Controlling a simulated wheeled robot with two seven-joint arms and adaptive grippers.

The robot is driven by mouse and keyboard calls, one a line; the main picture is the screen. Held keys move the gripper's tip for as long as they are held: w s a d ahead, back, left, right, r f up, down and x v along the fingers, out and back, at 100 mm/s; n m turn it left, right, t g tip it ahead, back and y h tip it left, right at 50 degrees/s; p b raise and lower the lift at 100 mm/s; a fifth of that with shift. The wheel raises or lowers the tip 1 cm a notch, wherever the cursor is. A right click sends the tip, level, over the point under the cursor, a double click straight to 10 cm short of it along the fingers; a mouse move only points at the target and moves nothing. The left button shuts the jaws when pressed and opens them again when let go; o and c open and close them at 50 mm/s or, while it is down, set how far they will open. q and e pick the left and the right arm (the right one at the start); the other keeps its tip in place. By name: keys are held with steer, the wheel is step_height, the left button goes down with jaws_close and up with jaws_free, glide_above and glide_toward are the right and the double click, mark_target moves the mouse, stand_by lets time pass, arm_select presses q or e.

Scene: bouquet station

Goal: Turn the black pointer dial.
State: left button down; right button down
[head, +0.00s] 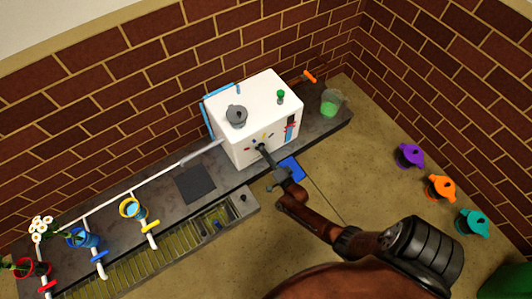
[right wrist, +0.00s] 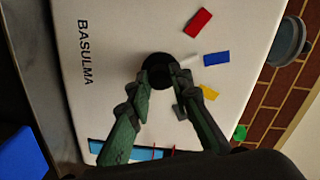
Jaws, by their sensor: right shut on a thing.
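The black pointer dial (right wrist: 156,61) is on the front face of a white box (head: 237,100), with coloured patches around it in the right wrist view. My right gripper (head: 264,151) reaches the front of the box from the lower right. In the right wrist view its two green fingers (right wrist: 162,78) close on the dial from either side. The fingertips cover part of the dial, and a small pale tip shows beside it. In the head view the gripper hides most of the dial. My left gripper is not in view.
The box stands on a dark counter with a grey pot-like knob (head: 236,116) and a green knob (head: 280,97) on top. A glass with green liquid (head: 330,103) stands to its right. A pipe with several coloured cups runs left. Purple, orange and teal pots stand at right.

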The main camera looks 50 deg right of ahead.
steer(key=shift+f+n, duration=0.1)
steer(key=shift+n, duration=2.6)
steer(key=c, duration=1.7)
jaws_free()
steer(key=shift+c, duration=0.2)
steer(key=shift+s, duration=0.15)
steer(key=v, duration=1.1)
steer(key=shift+s+a, duration=0.25)
steer(key=shift+s, duration=0.1)
